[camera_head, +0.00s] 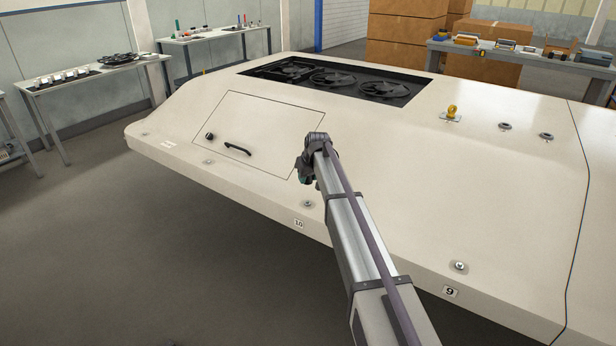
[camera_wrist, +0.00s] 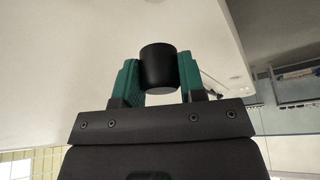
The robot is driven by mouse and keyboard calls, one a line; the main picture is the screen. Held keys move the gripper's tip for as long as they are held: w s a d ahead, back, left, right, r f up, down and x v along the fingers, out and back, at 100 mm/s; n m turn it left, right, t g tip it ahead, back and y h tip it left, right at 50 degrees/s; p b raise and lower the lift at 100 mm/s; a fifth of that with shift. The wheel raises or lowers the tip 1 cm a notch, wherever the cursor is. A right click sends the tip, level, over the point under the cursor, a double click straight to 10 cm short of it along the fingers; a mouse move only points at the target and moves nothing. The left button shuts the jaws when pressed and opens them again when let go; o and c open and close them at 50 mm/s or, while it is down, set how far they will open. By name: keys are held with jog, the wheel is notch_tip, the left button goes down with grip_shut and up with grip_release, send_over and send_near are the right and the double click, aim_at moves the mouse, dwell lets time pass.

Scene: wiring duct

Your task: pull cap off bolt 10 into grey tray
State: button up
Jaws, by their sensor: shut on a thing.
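My gripper (camera_wrist: 158,78) has green fingers and is shut on a black cylindrical cap (camera_wrist: 158,66), with one finger on each side of it. In the head view my gripper (camera_head: 304,172) shows small and partly hidden behind my wrist, above the cream housing; the cap cannot be made out there. Bolt 10 (camera_head: 308,204) shows as a bare metal stud on a round washer near the housing's front edge, just above the label "10" (camera_head: 298,223). The cap is apart from the bolt. I cannot make out a grey tray in either view.
The cream housing (camera_head: 420,180) has a hatch with a black handle (camera_head: 237,149), a recess with fans (camera_head: 335,82), a yellow eyebolt (camera_head: 452,112) and another bolt by label "9" (camera_head: 459,265). Side tables (camera_head: 90,72) stand at left, a workbench (camera_head: 530,57) at back right.

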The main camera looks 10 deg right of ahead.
jog(key=shift+r+p, duration=2.3)
